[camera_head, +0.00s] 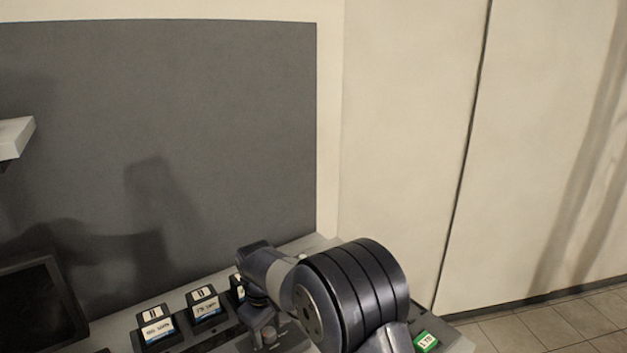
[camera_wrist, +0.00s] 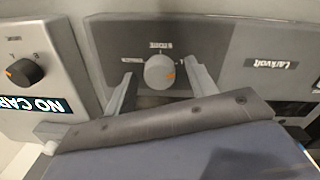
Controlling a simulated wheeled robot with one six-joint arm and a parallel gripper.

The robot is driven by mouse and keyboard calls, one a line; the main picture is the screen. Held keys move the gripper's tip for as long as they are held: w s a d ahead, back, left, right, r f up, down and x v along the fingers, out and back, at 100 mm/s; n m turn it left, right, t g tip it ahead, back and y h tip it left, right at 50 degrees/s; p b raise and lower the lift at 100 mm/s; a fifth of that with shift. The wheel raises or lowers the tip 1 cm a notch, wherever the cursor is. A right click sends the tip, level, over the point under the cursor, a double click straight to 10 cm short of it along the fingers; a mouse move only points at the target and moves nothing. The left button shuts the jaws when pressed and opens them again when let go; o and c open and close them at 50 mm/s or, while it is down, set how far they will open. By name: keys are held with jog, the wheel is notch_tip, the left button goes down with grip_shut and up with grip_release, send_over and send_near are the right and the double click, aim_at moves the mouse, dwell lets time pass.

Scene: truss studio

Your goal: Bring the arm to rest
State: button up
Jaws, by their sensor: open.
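My arm (camera_head: 345,295) reaches over the desk at the bottom of the head view, its wrist bent down toward the equipment there. The knob sits on a dark grey panel (camera_wrist: 115,35). I cannot tell whether either finger touches it. In the head view the fingertips are hard to make out against the equipment.
A second, black knob (camera_wrist: 25,72) is on a grey box at the left, above a "NO CAR" label (camera_wrist: 45,104). Labelled black units (camera_head: 157,325) and a dark screen (camera_head: 38,305) stand left of the arm. A pale shelf (camera_head: 12,138) juts in at left. Floor (camera_head: 560,325) is clear at right.

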jog(key=n, duration=0.4)
jog(key=shift+n, duration=0.3)
jog(key=n, duration=0.4)
jog(key=shift+d+y, duration=0.1)
jog(key=shift+y, duration=0.2)
jog(key=n, duration=0.4)
jog(key=shift+n, duration=2.3)
jog(key=shift+w, duration=0.1)
